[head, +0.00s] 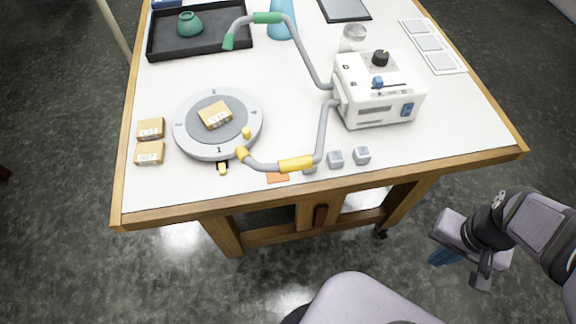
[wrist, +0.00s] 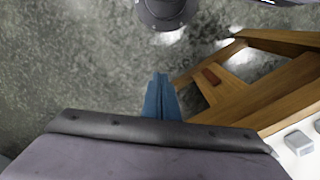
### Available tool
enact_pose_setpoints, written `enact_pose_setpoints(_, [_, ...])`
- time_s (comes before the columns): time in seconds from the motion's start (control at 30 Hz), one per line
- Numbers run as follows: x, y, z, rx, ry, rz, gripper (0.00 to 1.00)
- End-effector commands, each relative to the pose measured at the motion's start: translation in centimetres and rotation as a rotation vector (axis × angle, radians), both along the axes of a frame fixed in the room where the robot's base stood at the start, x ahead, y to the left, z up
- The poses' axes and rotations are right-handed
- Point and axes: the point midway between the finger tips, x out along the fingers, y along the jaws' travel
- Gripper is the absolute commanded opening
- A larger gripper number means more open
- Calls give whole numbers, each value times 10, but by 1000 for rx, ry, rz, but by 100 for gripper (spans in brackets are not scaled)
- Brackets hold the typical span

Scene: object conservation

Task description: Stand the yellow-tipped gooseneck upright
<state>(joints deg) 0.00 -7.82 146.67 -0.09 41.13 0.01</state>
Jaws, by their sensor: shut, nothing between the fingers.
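The yellow-tipped gooseneck (head: 321,135) is a grey bent tube coming from the white box (head: 378,95) on the table. It droops forward and left, low near the tabletop. It has a yellow sleeve (head: 296,164) and a yellow tip (head: 241,153) at the front edge of the round turntable; whether the tip touches it I cannot tell. A green-tipped gooseneck (head: 303,52) from the same box rises and arches back left. My gripper (head: 444,257) is shut and empty, off the table's right front side. Its blue fingers also show in the wrist view (wrist: 161,98), above the floor.
The grey turntable (head: 184,135) carries a small carton (head: 214,115); two more cartons lie left of it. A glass jar (head: 354,39) stands behind the box.

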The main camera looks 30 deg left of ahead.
Motion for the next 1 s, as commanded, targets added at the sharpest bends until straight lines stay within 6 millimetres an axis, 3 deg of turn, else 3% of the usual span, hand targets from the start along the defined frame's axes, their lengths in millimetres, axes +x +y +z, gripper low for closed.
enact_pose_setpoints(0.33, [0, 0, 0, 0, 0, 0, 0])
enact_pose_setpoints(0.5, [-1, 5, 1, 14, 14, -9, 38])
enact_pose_setpoints(0.57, [-1, 11, 2, 33, 33, -20, 41])
enact_pose_setpoints(0.67, [-3, 31, 4, 94, 89, -57, 41])
enact_pose_setpoints(0.77, [-6, 64, 11, 193, 177, -111, 41])
enact_pose_setpoints(1.0, [2, 182, 53, 550, 453, -260, 41])
